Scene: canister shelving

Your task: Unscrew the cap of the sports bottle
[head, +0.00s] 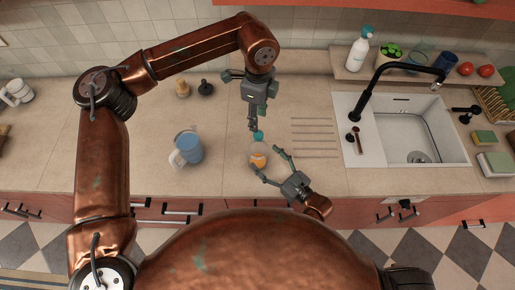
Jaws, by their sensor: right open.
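The sports bottle (259,158) stands on the counter, a small clear bottle with orange inside. Its teal cap (258,136) shows at the top. My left gripper (257,128) points down from above, with its fingertips at the cap. The view is too small to tell whether the fingers are closed on it. My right gripper (266,161) comes from the lower right. Its fingers are spread open, with one tip at the bottle's lower left and the other to its upper right.
A blue and white pitcher (188,148) stands left of the bottle. Two small stoppered items (205,88) stand behind. A sink (400,130) with a black faucet (385,75) is at the right, beyond drain grooves (314,138). The counter between pitcher and bottle is clear.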

